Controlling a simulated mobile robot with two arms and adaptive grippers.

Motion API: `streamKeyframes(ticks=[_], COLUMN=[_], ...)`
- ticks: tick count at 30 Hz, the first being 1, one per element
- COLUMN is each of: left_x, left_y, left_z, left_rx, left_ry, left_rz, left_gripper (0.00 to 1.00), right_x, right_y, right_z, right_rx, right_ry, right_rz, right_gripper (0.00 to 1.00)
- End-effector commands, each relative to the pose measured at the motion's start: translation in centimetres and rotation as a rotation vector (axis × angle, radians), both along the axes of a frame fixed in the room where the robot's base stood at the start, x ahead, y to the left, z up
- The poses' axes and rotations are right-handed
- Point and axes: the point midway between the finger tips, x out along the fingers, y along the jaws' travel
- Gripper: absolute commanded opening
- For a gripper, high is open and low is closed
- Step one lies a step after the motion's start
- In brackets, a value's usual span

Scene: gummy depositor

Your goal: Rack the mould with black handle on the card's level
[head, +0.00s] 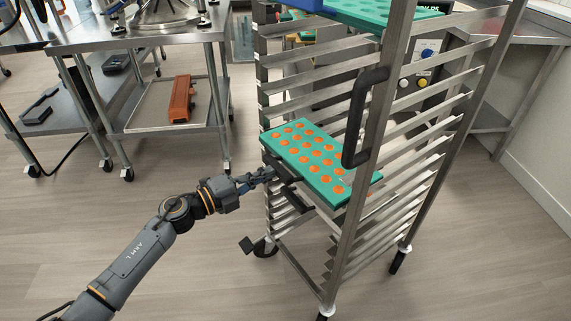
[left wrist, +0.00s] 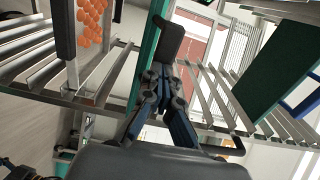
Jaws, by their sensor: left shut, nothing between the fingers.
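The teal mould (head: 322,178) with rows of orange gummies sits in the lower half of the steel rack (head: 352,250), about level. A dark bar (head: 281,168), apparently its handle, runs along its left edge. My left gripper (head: 268,174) is shut and empty, its tips close by that bar; I cannot tell whether they touch. In the left wrist view, my left gripper (left wrist: 168,45) points into the rack, and orange gummies (left wrist: 90,22) show at upper left. I cannot make out a card. My right gripper is out of view.
Another teal mould (head: 375,14) and a blue item (head: 294,4) sit at the rack's top. A black push handle (head: 364,115) stands out from the near upright. A steel cart (head: 140,38) with an orange item (head: 181,98) stands left.

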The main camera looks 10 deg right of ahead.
Motion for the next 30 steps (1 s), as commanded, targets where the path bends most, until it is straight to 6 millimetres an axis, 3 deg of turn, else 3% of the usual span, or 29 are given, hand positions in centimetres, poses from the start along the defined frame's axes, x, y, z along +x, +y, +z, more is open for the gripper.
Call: streamKeyframes(ticks=[22, 26, 30], left_x=[2.5, 2.4, 1.9], left_y=[-4.8, -4.5, -3.4], left_z=[0.0, 0.1, 0.2], left_rx=[0.0, 0.0, 0.001], left_ry=[-0.001, -0.001, 0.0], left_rz=[0.0, 0.001, 0.003], left_gripper=[0.0, 0.0, 0.0], right_x=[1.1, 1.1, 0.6], right_y=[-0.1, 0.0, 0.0], right_z=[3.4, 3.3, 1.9], right_rx=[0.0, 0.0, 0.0], right_ry=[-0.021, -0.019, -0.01], right_rz=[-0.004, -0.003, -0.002], right_gripper=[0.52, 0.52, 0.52])
